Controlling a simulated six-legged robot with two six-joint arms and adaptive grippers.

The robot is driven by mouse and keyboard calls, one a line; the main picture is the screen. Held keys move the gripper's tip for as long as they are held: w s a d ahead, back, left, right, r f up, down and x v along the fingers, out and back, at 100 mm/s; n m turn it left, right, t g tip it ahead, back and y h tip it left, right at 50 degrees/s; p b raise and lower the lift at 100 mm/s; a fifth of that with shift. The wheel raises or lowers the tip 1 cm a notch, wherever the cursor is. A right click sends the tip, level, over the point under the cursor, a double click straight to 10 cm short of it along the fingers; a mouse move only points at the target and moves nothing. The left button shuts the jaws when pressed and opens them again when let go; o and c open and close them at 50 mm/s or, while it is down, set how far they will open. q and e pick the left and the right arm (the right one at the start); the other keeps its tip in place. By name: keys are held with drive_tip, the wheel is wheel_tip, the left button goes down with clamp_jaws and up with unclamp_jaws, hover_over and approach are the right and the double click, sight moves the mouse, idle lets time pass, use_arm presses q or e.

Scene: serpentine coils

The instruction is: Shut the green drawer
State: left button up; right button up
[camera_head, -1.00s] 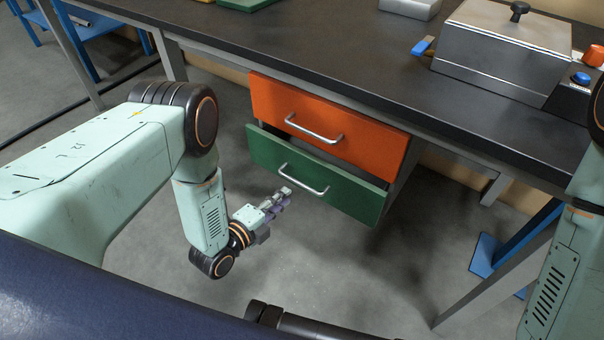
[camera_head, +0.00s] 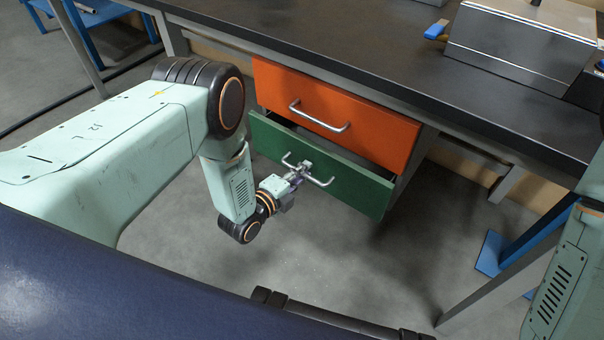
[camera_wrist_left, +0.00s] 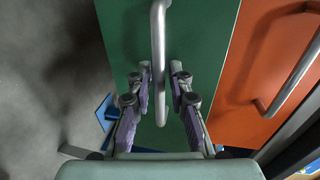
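The green drawer (camera_head: 345,185) sits under the bench below an orange drawer. It stands out a little, with a dark gap along its top edge. Its silver bar handle (camera_head: 322,183) shows in the head view. My left gripper (camera_head: 306,168) is at this handle. In the left wrist view the handle (camera_wrist_left: 158,35) runs between the two fingers of my left gripper (camera_wrist_left: 160,72), with a narrow gap on each side. The fingers are open around the handle and not closed on it. My right gripper is out of view; only part of my right arm shows at the right edge.
The orange drawer (camera_head: 370,135) above has its own handle (camera_head: 318,118). The dark bench top (camera_head: 400,60) overhangs the drawers and holds a grey metal box (camera_head: 520,45). A blue-footed bench leg (camera_head: 510,250) stands right. The floor before the drawers is clear.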

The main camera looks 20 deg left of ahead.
use_arm(q)
drive_tip(key=shift+w, duration=0.1)
drive_tip(key=shift+c, duration=0.6)
clamp_jaws()
